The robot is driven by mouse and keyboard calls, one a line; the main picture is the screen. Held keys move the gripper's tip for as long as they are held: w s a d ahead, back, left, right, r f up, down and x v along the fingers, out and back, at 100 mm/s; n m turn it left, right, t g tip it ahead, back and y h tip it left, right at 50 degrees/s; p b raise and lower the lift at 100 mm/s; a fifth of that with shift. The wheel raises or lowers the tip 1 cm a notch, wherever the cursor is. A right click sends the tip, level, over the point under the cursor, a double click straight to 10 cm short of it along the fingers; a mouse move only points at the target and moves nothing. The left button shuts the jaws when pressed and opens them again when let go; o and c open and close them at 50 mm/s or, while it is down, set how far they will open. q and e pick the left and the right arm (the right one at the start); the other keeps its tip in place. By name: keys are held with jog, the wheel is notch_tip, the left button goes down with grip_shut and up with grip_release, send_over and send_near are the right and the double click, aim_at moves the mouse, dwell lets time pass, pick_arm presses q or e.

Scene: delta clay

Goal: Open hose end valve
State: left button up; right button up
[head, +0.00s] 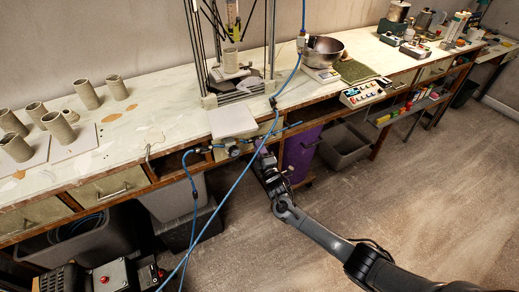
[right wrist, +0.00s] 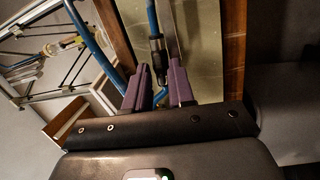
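My right gripper (head: 264,150) is at the bench's front edge, beside the blue hose. In the right wrist view its two purple fingers (right wrist: 158,74) stand apart, with a gap between them. A blue hose (right wrist: 152,18) with a dark and metal fitting (right wrist: 156,48), which looks like the hose-end valve, lies just beyond the gap. Blue tubing also shows between the fingers; I cannot tell whether they touch it. In the head view the blue hose (head: 234,187) crosses in front of the bench, and the valve is too small to make out. My left gripper is not in view.
A regulator (head: 234,151) with blue tubing is on the bench front. A purple bin (head: 300,152) and grey bin (head: 344,146) stand under the bench. Clay cylinders (head: 87,94) stand at left, a steel bowl (head: 322,52) at the back. Floor at right is clear.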

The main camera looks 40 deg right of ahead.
jog(key=shift+o, duration=0.9)
jog(key=shift+s, duration=0.1)
jog(key=p+v, duration=0.3)
jog(key=v, duration=0.7)
jog(key=shift+s, duration=0.3)
jog(key=shift+a+f, duration=0.15)
